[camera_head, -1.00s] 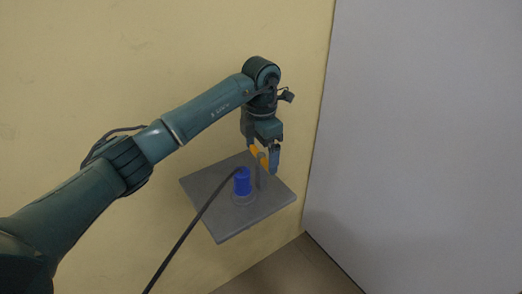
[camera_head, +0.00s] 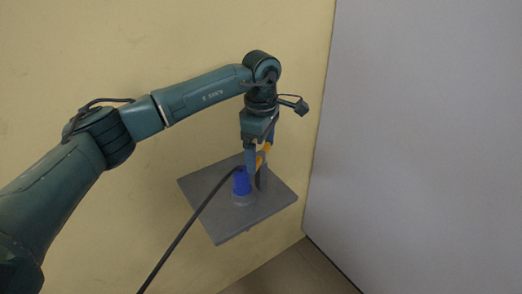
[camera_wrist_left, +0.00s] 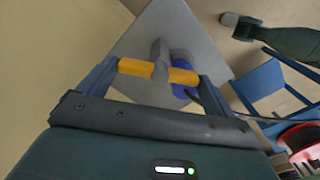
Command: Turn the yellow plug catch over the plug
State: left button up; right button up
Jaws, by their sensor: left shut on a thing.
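The yellow catch (camera_head: 260,158) sits beside the blue plug (camera_head: 242,182), at the grey post on the plate. My left gripper (camera_head: 259,161) is above the plate, shut on the catch. In the left wrist view the yellow catch (camera_wrist_left: 135,67) lies crosswise between the two fingers of my left gripper (camera_wrist_left: 160,73), with the grey post crossing its middle. The blue plug (camera_wrist_left: 182,91) shows partly behind the catch's right end. In the head view the plug stands upright in its round socket, with a black cable from its top. My right gripper is not in view.
The grey plate (camera_head: 215,222) stands out from the yellow wall (camera_head: 100,50). The cable (camera_head: 180,238) runs down to the left from the plug. A pale grey wall (camera_head: 420,130) rises at the right. Brown floor (camera_head: 295,275) shows below.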

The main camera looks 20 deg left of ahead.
aim_at(261, 153)
pick_arm(q)
jog(key=m, duration=0.6)
jog(key=shift+b, duration=0.4)
jog(key=shift+m, duration=0.4)
jog(key=o, duration=0.7)
jog(key=shift+r, duration=0.1)
notch_tip(261, 153, up, 13)
